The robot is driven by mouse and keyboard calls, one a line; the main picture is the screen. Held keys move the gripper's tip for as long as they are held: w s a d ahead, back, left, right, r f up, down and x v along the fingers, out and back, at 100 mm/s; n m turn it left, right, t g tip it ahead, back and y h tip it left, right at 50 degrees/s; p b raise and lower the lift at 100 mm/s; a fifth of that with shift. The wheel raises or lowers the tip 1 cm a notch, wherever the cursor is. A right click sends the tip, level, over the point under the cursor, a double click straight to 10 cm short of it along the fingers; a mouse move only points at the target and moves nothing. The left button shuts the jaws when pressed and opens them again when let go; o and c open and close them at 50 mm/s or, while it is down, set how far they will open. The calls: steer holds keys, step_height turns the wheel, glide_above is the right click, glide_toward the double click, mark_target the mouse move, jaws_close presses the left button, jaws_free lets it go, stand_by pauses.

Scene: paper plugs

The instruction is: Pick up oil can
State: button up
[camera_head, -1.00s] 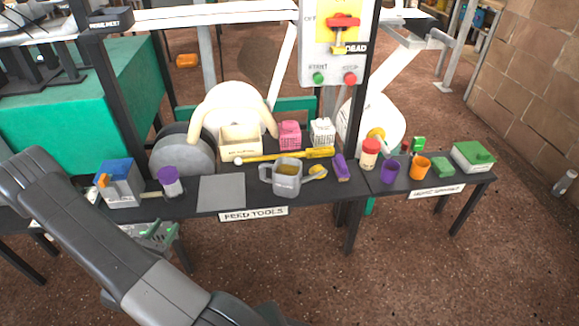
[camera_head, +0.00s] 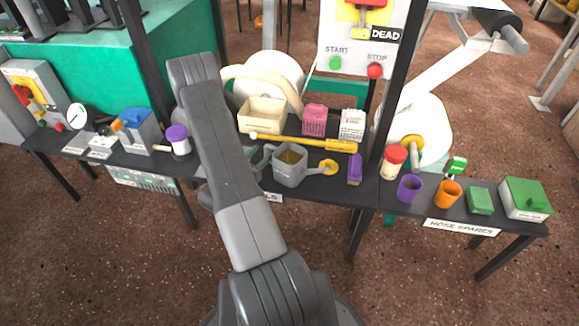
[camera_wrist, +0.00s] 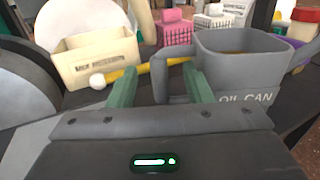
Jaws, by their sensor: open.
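The grey oil can (camera_head: 290,170) stands upright on the dark table in the head view, with its handle on the left and a yellow-tipped spout on the right. In the wrist view the oil can (camera_wrist: 245,70) is at the right, its label reading OIL CAN. My gripper (camera_wrist: 160,88) is open, with its two green fingers apart and pointing toward the table. The oil can's handle (camera_wrist: 170,70) is just ahead of and between the fingers, near the right one. I cannot tell whether they touch. In the head view my arm largely hides the gripper.
A yellow tool (camera_head: 305,143) lies behind the can, near a cream box (camera_head: 262,115), a pink basket (camera_head: 314,120) and a white basket (camera_head: 351,124). A purple object (camera_head: 354,169) is right of the spout. A purple-lidded jar (camera_head: 178,139) stands left of my arm.

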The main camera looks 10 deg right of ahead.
mark_target(265, 149)
steer(key=b+x, duration=0.1)
steer(key=x, duration=0.3)
steer(key=shift+w+d, duration=0.15)
steer(key=shift+w, duration=0.1)
jaws_close()
